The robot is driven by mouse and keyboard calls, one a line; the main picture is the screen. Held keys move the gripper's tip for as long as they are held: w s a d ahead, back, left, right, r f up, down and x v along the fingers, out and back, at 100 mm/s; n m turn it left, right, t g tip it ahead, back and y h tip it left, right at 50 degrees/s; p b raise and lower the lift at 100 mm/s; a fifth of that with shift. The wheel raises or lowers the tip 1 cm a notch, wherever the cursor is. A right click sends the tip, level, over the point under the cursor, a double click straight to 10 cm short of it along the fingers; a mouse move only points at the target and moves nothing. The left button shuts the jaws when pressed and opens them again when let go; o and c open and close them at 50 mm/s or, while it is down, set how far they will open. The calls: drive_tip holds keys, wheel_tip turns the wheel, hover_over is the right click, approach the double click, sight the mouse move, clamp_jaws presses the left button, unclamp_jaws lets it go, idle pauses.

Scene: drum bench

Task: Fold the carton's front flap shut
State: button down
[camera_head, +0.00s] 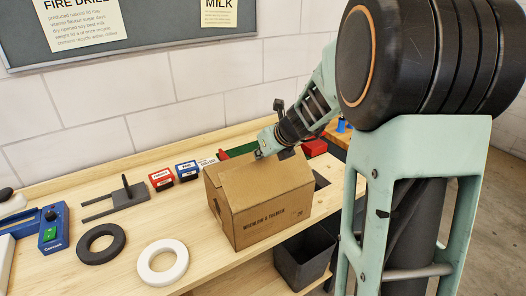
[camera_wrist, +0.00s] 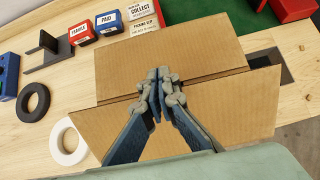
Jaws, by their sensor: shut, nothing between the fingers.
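The brown cardboard carton (camera_head: 275,216) stands upright on the bench, with printed text on its front wall. Its front flap (camera_head: 255,183) leans back over the top in the head view. In the wrist view the front flap (camera_wrist: 240,108) spans the lower middle, and its far edge overlaps another top panel (camera_wrist: 165,52). I cannot tell whether it lies fully flat. My gripper (camera_head: 272,150) is at the carton's top, its fingers together and empty. In the wrist view my gripper's tips (camera_wrist: 160,74) are over the flap's far edge; contact is unclear.
A black ring (camera_head: 101,244) and a white ring (camera_head: 162,262) lie left of the carton. Red (camera_head: 161,179) and blue (camera_head: 188,171) labelled blocks stand behind left. A dark bin (camera_head: 305,256) is below the bench's front edge. The wall is close behind.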

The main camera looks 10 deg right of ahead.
drive_tip(key=shift+x, duration=1.1)
drive_tip(key=shift+s, duration=0.1)
idle(0.6)
